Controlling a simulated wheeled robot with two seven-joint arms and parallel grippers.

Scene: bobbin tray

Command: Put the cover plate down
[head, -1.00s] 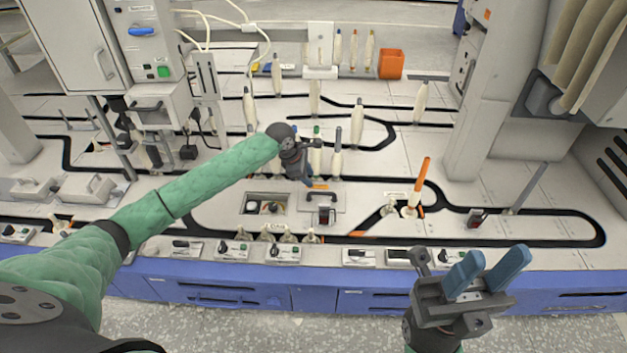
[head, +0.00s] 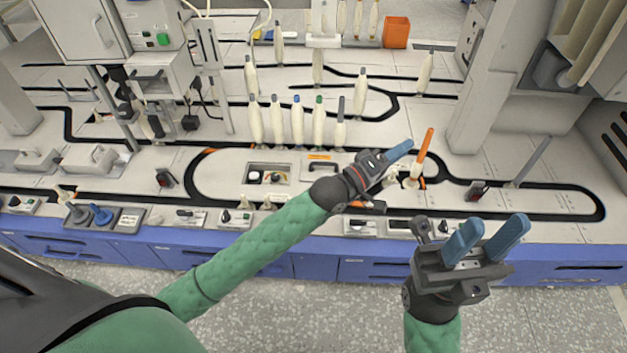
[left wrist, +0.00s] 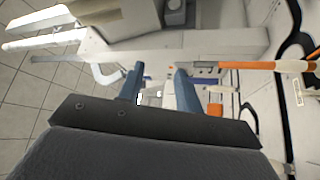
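The cover plate (head: 310,175), a pale square with a dark handle, lies on the bench top just right of the square opening (head: 246,175). My left forearm and wrist hide part of its lower right side. My left gripper (head: 408,148) is to the right of the plate, near the upright orange-tipped bobbin (head: 424,150). In the left wrist view my left gripper's two blue fingers (left wrist: 158,82) are apart with nothing held between them. My right gripper (head: 497,228) is open and empty over the bench's front edge.
A row of several bobbins (head: 297,122) stands behind the plate. An orange-topped rod (left wrist: 265,65) passes close to a left finger in the wrist view. An orange bin (head: 396,32) is at the back. Small control boxes (head: 361,227) line the front edge.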

